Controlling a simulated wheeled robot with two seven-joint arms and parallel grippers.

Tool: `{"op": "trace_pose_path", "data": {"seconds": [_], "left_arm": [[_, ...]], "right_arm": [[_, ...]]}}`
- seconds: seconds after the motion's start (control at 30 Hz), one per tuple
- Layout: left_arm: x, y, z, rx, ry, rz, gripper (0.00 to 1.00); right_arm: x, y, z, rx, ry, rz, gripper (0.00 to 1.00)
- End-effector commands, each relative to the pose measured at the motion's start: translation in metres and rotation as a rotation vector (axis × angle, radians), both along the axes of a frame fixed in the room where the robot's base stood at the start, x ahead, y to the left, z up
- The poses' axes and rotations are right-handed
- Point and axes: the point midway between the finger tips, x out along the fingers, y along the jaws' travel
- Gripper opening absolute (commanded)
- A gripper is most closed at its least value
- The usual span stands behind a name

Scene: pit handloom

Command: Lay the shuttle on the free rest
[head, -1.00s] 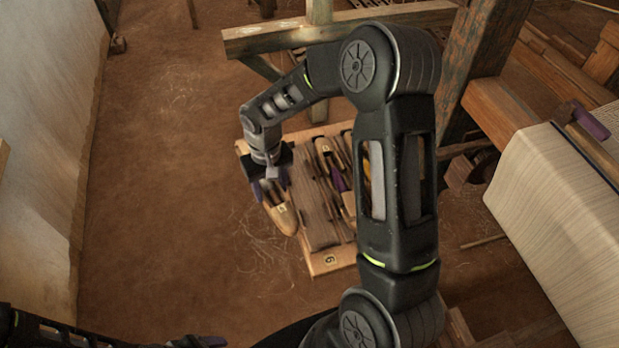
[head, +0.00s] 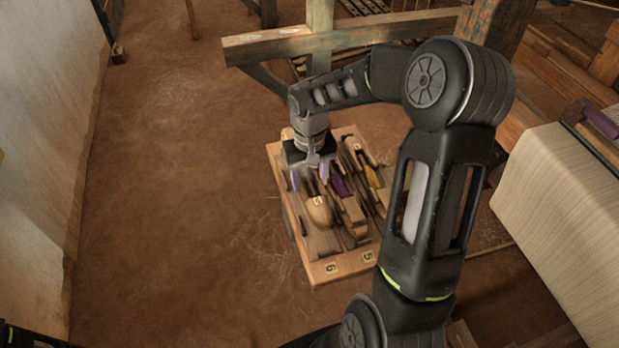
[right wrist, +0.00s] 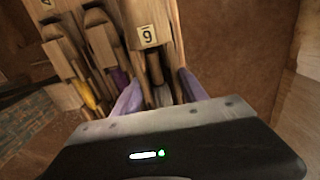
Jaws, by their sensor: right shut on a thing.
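My right gripper (head: 309,176) is shut on a wooden boat-shaped shuttle (head: 318,211) with a small number label. The shuttle is over the left part of a wooden board (head: 343,267) with rests and numbered tags. I cannot tell whether it touches the rest below. In the right wrist view, the purple fingers (right wrist: 158,92) stand either side of the shuttle (right wrist: 143,14), which points away from me. Beside it on the board lie a shuttle with purple yarn (head: 340,186) and one with yellow yarn (head: 373,177). The fingers and palm hide the shuttle's near end.
A wooden loom beam (head: 270,46) and post stand just behind the board. The loom's pale cloth roll (head: 560,195) is at the right. The earth floor (head: 170,200) left of the board is clear, up to a pale wall (head: 40,150).

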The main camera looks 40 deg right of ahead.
Motion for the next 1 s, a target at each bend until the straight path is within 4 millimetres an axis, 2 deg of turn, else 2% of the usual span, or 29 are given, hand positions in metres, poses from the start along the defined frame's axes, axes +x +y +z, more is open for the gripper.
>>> {"op": "trace_pose_path", "data": {"seconds": [0.8,1.0], "left_arm": [[0.001,0.000,-0.051,0.000,-0.003,0.001,0.76],[0.001,0.000,-0.060,0.001,-0.004,0.001,0.76]], "right_arm": [[0.000,0.000,-0.067,0.000,0.000,0.000,0.00],[0.001,0.000,-0.078,0.000,-0.002,0.001,0.00]]}}
